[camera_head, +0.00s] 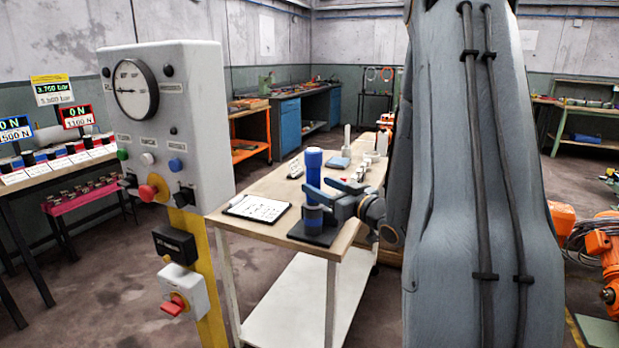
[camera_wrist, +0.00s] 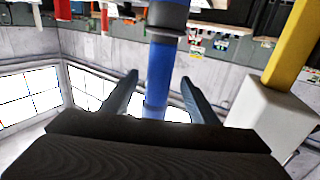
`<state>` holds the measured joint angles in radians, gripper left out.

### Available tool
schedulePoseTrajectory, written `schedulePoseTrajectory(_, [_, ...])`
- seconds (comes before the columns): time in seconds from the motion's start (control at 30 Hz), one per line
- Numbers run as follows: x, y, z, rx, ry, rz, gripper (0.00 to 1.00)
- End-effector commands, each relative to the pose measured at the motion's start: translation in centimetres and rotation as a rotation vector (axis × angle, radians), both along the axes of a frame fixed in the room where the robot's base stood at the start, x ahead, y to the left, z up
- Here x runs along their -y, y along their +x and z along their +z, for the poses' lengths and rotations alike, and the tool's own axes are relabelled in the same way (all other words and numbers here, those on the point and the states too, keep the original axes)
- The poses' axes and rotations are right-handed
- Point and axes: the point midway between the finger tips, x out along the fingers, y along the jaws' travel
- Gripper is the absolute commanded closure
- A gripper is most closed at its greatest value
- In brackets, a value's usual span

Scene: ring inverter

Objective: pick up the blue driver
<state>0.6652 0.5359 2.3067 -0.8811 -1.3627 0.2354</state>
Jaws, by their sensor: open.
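The blue driver (camera_head: 313,163) stands upright on a small dark base (camera_head: 316,235) at the near end of the wooden-topped bench (camera_head: 262,186). My gripper (camera_head: 316,197) reaches in from the right at the height of the driver's shaft, with the jaws apart. In the wrist view the blue driver (camera_wrist: 160,73) lies between the two open fingers of my gripper (camera_wrist: 158,85), with visible gaps on both sides. The wrist view appears upside down.
A clipboard (camera_head: 257,208) lies left of the driver. A grey control box (camera_head: 170,120) on a yellow post stands close on the left. Several small white and grey items (camera_head: 372,157) occupy the bench farther back.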

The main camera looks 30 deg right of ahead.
Motion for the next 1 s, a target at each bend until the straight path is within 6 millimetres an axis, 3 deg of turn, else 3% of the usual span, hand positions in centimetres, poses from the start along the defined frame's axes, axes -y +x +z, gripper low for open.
schedulePoseTrajectory(0.37, [-0.2, 3.0, 0.3, 0.014, 0.005, 0.000, 0.46])
schedulePoseTrajectory(0.7, [-1.2, 7.2, 0.3, 0.013, 0.006, 0.001, 0.46])
schedulePoseTrajectory(0.97, [-1.3, 7.4, 0.3, 0.013, 0.005, 0.001, 0.46])
schedulePoseTrajectory(1.0, [-1.3, 7.4, 0.3, 0.013, 0.005, 0.001, 0.51])
